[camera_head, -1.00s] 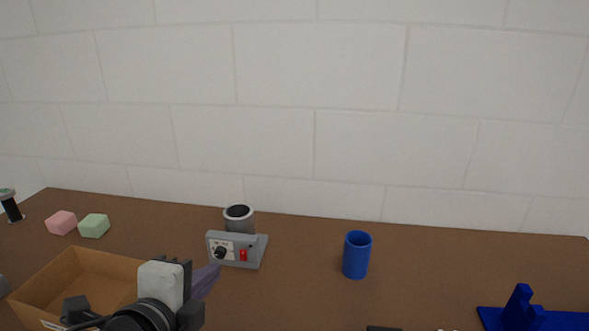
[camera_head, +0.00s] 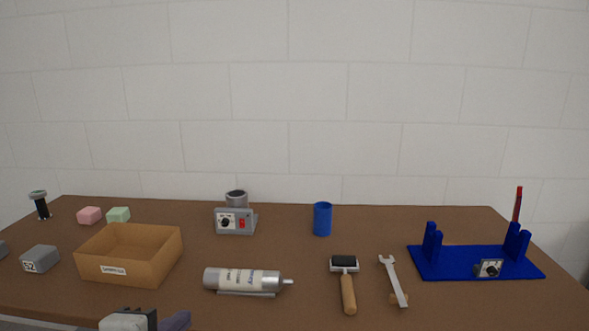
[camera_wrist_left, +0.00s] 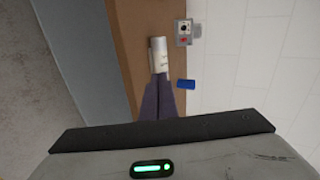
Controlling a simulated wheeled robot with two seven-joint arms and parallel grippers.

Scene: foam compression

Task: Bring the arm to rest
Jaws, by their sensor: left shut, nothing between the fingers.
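My left gripper (camera_head: 178,320) shows only in part at the bottom edge of the head view, its purple fingers by its pale wrist housing. In the left wrist view its purple fingers (camera_wrist_left: 157,85) are shut together with nothing between them. They overlap the near end of the white tube (camera_wrist_left: 159,53) in that view; I see no grip on it. My right gripper is in neither view. A pink foam block (camera_head: 89,215) and a green foam block (camera_head: 118,214) sit apart from my arm at the back left.
An open cardboard box (camera_head: 150,272) stands at the left, beside a grey block (camera_head: 40,259). The labelled tube (camera_head: 240,280), a roller (camera_head: 346,283) and a wrench (camera_head: 393,280) lie in front. A switch box (camera_head: 235,224), blue cup (camera_head: 322,219) and blue stand (camera_head: 460,262) are behind or right.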

